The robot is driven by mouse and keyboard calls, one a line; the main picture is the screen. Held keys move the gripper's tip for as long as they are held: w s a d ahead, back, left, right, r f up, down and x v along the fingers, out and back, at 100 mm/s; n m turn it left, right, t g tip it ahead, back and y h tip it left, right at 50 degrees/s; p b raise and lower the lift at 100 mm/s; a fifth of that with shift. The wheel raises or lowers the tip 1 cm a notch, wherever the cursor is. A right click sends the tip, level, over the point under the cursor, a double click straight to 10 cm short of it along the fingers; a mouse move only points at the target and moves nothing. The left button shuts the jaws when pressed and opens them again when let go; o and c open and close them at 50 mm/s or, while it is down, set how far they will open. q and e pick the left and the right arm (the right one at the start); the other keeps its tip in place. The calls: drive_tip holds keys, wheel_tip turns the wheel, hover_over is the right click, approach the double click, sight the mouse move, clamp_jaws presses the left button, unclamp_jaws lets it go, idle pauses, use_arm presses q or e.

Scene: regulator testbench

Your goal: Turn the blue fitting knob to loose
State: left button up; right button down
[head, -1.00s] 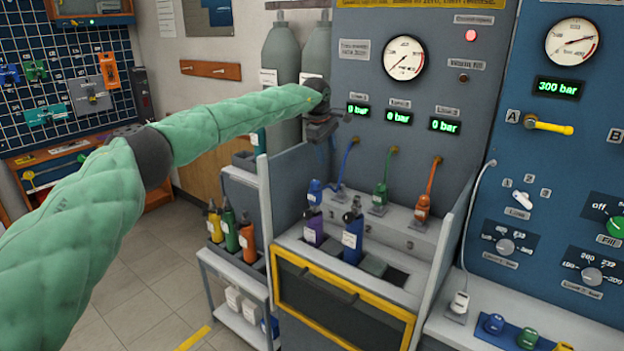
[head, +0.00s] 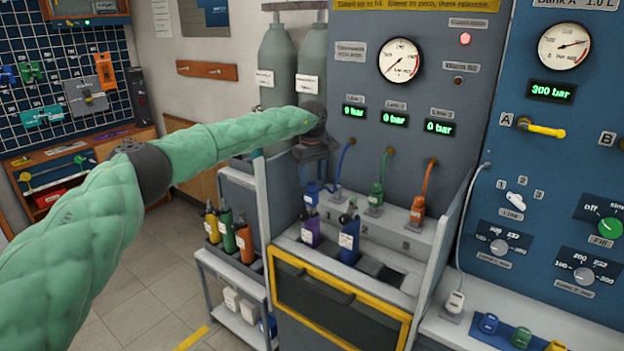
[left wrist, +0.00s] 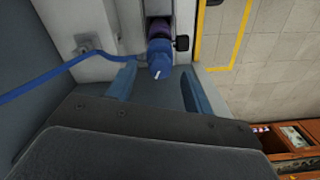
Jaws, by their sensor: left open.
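The blue fitting knob (head: 311,194) sits on top of the purple cylinder (head: 310,231) at the left end of the test bench. In the left wrist view the knob (left wrist: 160,68) is blue with a white mark, and the blue hose (left wrist: 50,80) runs to it. My left gripper (head: 312,176) is above the knob, pointing down. In the left wrist view its two blue fingers (left wrist: 160,88) are open on either side of the knob's line, with gaps visible. Contact is not visible. My right gripper is in neither current view.
A blue cylinder (head: 349,238) stands right of the purple one. Green (head: 376,194) and orange (head: 417,208) fittings sit on the ledge behind. A side rack (head: 235,273) with several cylinders stands left. The grey panel rises close behind my gripper.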

use_arm(q)
drive_tip(key=shift+f, duration=1.1)
drive_tip(key=shift+c, duration=1.1)
drive_tip(key=c, duration=0.7)
drive_tip(key=shift+c, duration=0.3)
drive_tip(key=shift+f+n, duration=0.1)
drive_tip(key=shift+n, duration=0.3)
drive_tip(key=n+b, duration=0.3)
drive_tip(key=shift+n, duration=0.3)
drive_tip(key=shift+n+b, duration=0.6)
drive_tip(key=shift+n, duration=0.6)
use_arm(e)
drive_tip(key=w+a+f+t+y, duration=0.1)
drive_tip(key=w+a+f, duration=0.1)
drive_tip(key=a+f, duration=0.3)
drive_tip(key=shift+f+n, duration=0.3)
drive_tip(key=shift+f, duration=0.2)
